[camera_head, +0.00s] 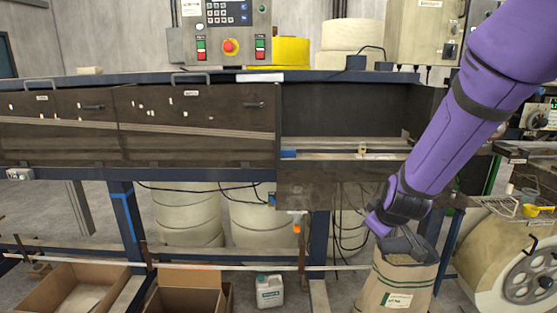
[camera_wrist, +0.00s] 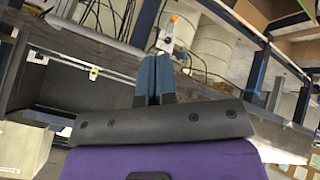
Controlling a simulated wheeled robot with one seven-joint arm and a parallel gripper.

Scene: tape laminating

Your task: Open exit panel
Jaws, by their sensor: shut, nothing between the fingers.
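The exit panel (camera_head: 322,195) is the dark, see-through panel at the right end of the machine in the head view. It hangs folded down below its opening (camera_head: 345,112), so the dark inside of the machine shows. The left panels are upright and closed. My gripper shows in the wrist view (camera_wrist: 155,60), with its two blue fingers together and nothing between them. In the head view my purple arm reaches down from the upper right, its end near the panel's right side. Whether the gripper touches the panel cannot be told.
A control box (camera_head: 228,27) with a red button stands above the machine. A paper sack (camera_head: 397,285) stands below my arm. Open cardboard boxes (camera_head: 85,290) and a white jug (camera_head: 270,291) are on the floor. A large wheel (camera_head: 530,280) is at right.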

